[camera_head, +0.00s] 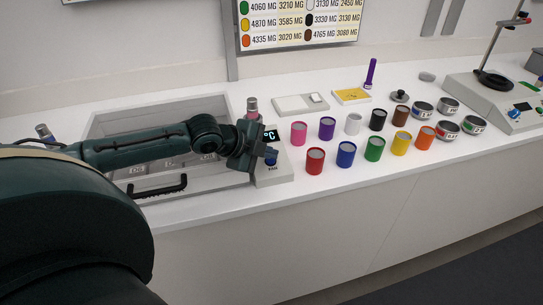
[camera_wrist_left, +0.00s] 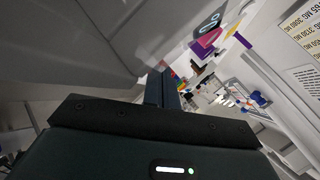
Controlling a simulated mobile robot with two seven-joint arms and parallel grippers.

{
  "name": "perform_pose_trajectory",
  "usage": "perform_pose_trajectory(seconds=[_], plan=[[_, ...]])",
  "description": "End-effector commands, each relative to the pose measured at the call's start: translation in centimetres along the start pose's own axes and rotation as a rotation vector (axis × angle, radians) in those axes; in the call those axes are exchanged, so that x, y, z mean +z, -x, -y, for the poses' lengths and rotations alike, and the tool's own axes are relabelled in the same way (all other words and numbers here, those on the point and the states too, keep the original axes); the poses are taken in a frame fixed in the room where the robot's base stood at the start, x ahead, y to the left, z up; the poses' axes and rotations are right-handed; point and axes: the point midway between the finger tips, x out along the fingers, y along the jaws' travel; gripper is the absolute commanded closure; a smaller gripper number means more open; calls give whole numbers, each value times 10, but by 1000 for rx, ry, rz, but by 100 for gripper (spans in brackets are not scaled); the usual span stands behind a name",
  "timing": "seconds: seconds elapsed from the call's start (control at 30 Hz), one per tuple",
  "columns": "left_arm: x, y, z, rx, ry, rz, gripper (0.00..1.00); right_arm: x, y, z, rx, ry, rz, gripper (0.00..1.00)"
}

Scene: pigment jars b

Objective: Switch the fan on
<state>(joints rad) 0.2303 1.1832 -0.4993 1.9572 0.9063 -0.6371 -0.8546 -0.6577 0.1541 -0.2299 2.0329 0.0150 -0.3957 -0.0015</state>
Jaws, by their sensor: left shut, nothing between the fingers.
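A white control panel (camera_head: 272,178) stands at the right end of the grey-framed enclosure. It has a lit °C display (camera_head: 271,135) and a blue knob (camera_head: 271,154) above the label FAN. My left gripper (camera_head: 250,155) is at the panel's left side, close to the knob, and hides part of the panel. I cannot tell whether it touches the knob. Its fingers are shut and empty; they also show in the left wrist view (camera_wrist_left: 162,90). The knob's exact setting is too small to read. My right gripper is not in view.
The grey-framed enclosure (camera_head: 103,122) with a black handle (camera_head: 157,187) lies under my left arm. Several coloured jars, such as a red one (camera_head: 314,162) and a pink one (camera_head: 298,134), stand right of the panel.

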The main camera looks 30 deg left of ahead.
Motion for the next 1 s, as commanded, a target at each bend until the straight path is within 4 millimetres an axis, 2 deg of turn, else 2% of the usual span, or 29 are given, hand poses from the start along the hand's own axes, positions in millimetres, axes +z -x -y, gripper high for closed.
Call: perform_pose_trajectory(seconds=[0.03, 0.23, 0.57, 1.0], plan=[[12, -5, -12, 25, 3, 26, 100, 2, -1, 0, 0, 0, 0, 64], [11, -3, -10, 25, 1, 28, 100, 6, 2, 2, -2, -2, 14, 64], [-6, 21, 11, 19, 0, 26, 100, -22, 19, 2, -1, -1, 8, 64], [-23, 39, 26, 12, 2, 18, 100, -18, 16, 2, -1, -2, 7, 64]])
